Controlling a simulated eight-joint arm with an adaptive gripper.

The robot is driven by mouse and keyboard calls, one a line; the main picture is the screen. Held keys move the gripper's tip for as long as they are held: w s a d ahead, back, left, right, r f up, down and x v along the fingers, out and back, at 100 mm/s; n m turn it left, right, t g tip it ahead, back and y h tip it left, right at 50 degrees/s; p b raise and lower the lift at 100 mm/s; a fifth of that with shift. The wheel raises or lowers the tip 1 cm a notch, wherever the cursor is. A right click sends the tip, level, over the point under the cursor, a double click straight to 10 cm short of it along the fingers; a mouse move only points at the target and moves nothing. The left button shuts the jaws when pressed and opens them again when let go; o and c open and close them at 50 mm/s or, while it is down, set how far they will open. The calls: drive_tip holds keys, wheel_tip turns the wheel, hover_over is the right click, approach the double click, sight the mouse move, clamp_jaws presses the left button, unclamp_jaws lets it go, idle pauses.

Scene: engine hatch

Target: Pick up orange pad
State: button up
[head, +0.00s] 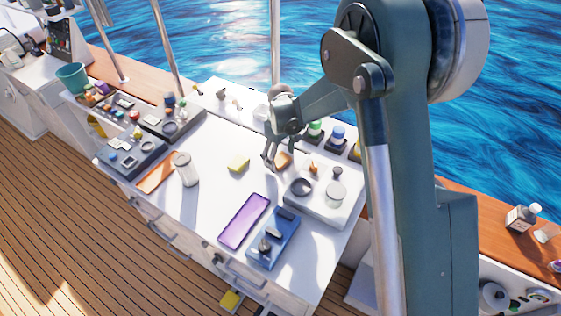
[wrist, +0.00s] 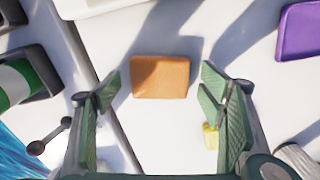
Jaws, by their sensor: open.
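The orange pad (wrist: 160,77) lies flat on the white worktop in the wrist view, just beyond and between my fingertips. In the head view the orange pad (head: 283,160) is partly hidden by my gripper (head: 270,160). In the wrist view my gripper (wrist: 158,85) is open, its green finger pads spread to either side of the pad, with nothing between them. A gap of white surface shows between each finger and the pad.
A yellow sponge-like block (head: 238,163), a purple tray (head: 244,221) and a blue box (head: 273,238) lie on the worktop. A white panel (head: 318,208) with round items stands right of the pad. Jars (head: 337,137) line the back edge. The worktop's middle is clear.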

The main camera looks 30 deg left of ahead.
sight(281, 159)
drive_tip(key=c, duration=1)
drive_tip(key=shift+r, duration=0.1)
drive_tip(key=shift+r, duration=4.9)
